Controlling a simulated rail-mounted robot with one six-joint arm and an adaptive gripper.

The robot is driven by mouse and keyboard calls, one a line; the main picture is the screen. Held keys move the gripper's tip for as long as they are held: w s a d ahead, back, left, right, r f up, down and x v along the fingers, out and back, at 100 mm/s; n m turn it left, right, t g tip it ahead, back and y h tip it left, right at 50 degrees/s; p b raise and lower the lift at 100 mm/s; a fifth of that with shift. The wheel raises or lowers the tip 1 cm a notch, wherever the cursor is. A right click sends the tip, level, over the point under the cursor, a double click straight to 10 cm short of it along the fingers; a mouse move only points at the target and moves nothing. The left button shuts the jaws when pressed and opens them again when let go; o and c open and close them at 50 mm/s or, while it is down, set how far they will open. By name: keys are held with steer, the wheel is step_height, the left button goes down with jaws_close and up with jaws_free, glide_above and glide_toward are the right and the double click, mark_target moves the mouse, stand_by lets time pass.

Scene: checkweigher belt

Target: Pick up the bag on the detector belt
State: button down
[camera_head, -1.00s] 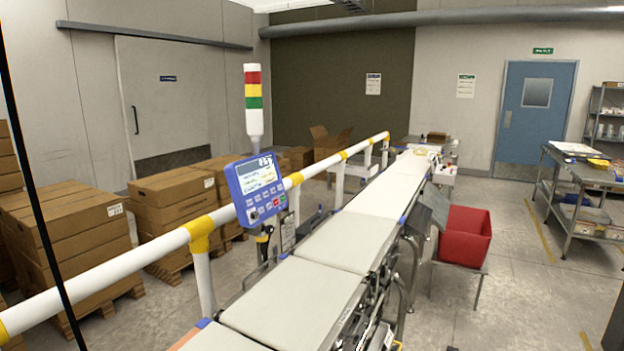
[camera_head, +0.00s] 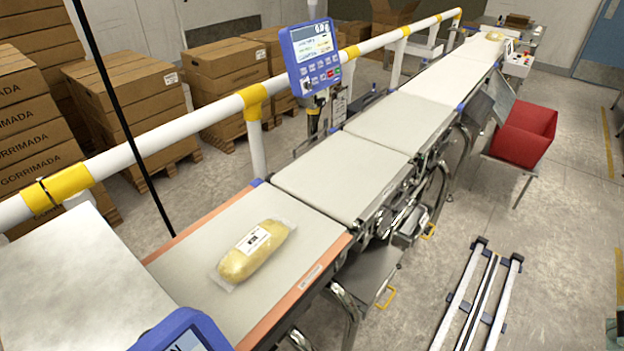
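A clear bag (camera_head: 255,252) with yellowish contents and a white label lies flat on the near belt section (camera_head: 205,230). This section has orange side edges, and I take it for the detector belt. The bag lies near the middle of its width, slanting up to the right, with nothing touching it from above. My gripper is not in view.
A blue-framed display (camera_head: 186,335) stands at the near edge, beside a pale flat surface (camera_head: 72,285). A white and yellow guard rail (camera_head: 200,118) runs behind the belts. More belt sections (camera_head: 340,175) lead to the far right. A red bin (camera_head: 524,132) stands right of them.

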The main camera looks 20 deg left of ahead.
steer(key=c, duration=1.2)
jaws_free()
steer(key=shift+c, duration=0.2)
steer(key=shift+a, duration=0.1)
